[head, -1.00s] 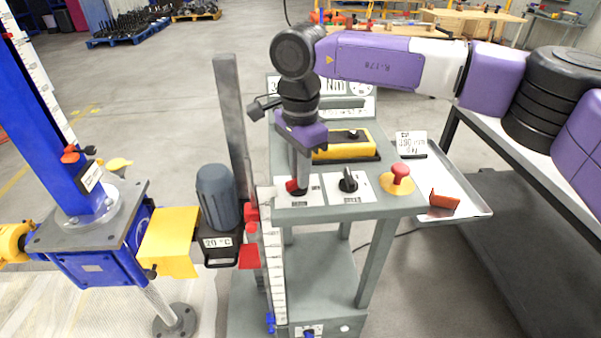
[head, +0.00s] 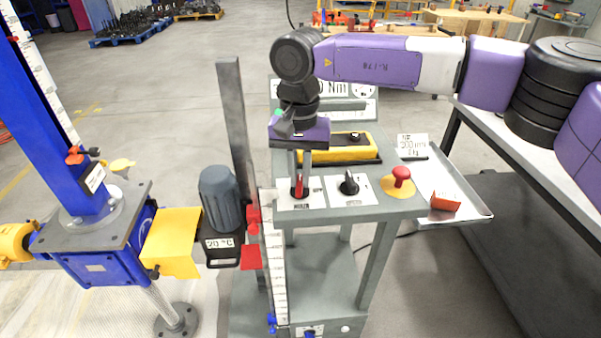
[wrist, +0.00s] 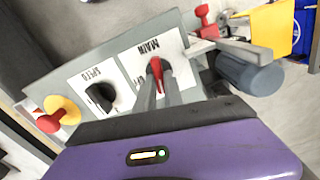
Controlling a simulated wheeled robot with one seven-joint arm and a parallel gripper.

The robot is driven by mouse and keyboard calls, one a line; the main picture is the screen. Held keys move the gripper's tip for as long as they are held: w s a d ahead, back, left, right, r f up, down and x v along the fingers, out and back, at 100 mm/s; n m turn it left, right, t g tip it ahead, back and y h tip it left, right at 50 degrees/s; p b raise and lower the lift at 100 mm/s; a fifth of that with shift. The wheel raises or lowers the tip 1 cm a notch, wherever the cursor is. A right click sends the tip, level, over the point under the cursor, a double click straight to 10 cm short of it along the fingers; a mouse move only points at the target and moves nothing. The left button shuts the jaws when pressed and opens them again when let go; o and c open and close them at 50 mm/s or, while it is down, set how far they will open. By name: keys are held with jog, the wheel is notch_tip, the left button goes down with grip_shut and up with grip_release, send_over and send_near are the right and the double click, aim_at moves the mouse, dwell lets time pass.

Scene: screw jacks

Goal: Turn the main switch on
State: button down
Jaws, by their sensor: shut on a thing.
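The main switch is a red handle (head: 298,187) on a white plate at the left of the grey control panel; its handle points away from me, along the panel's depth. In the wrist view the red handle (wrist: 161,76) sits on a plate lettered MAIN. My gripper (head: 301,190) points down over the switch. In the wrist view my gripper (wrist: 160,88) has its two grey fingers on either side of the red handle, shut on it. The fingers hide part of the handle and plate.
Right of the switch are a black speed knob (head: 349,184) and a red mushroom button (head: 401,176) on a yellow base. A yellow box (head: 335,148) lies behind. A tray (head: 478,208) with an orange block (head: 446,201) is at right. A motor (head: 221,198) stands left.

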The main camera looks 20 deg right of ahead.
aim_at(300, 180)
jog(key=shift+r+n, duration=0.1)
jog(key=shift+n, duration=0.9)
jog(key=c, duration=1.4)
grip_release()
jog(key=shift+c, duration=0.2)
jog(key=shift+r, duration=3.85)
